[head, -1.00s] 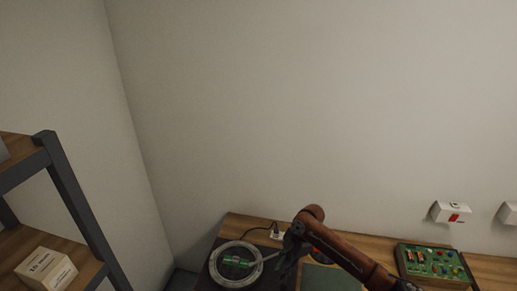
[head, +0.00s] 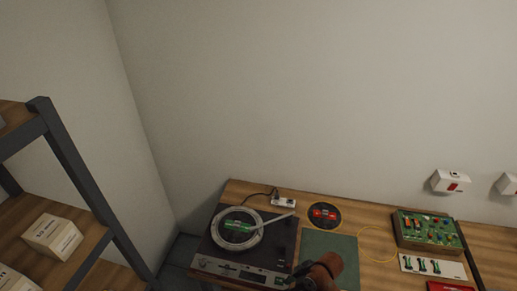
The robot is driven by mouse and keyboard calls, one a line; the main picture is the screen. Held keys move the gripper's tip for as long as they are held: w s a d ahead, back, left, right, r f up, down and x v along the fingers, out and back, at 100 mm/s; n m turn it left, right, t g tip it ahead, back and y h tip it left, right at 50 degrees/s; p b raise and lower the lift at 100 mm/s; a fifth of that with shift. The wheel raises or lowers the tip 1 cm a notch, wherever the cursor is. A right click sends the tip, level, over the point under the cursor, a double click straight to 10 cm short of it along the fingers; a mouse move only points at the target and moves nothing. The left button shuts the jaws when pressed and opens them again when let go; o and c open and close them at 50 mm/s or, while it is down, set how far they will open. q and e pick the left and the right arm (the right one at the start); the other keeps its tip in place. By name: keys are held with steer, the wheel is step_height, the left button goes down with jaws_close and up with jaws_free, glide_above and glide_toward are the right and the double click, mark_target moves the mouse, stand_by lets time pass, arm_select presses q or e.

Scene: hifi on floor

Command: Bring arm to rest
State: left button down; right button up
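The turntable (head: 275,252) sits on the wooden bench at the lower middle of the head view. My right arm, brown, comes in at the bottom edge. Its gripper (head: 294,283) is small and dark near the deck's front right corner; its fingers are unclear. My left gripper is not in view.
A white power strip (head: 284,202) and a black disc with a red label (head: 324,214) lie behind. A green mat (head: 331,250), yellow cable loop (head: 378,243), circuit board box (head: 427,230) and white card (head: 433,267) are to the right. A shelf (head: 75,165) stands left.

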steer(key=s+d+r+m+t+h, duration=0.2)
steer(key=s+d+m+h, duration=0.4)
steer(key=s+d+m, duration=1.25)
steer(key=s+d+f+n+b, duration=0.1)
steer(key=f+n+b, duration=0.1)
steer(key=f, duration=1)
steer(key=s+d+f+n+g+b, duration=0.1)
steer(key=d+f+n, duration=0.1)
steer(key=f, duration=0.9)
steer(key=s+d+f+n+b, duration=0.1)
steer(key=s+f+n+b, duration=0.1)
steer(key=f, duration=1)
steer(key=s+f+g+b, duration=0.1)
steer(key=s+f+b, duration=0.3)
steer(key=s+f, duration=1.5)
step_height(320, 180, down, 3)
steer(key=shift+s+d+r+y, duration=0.1)
steer(key=shift+s+d+y, duration=0.1)
steer(key=shift+y, duration=0.2)
steer(key=shift+w+n, duration=0.1)
steer(key=shift+n, duration=0.15)
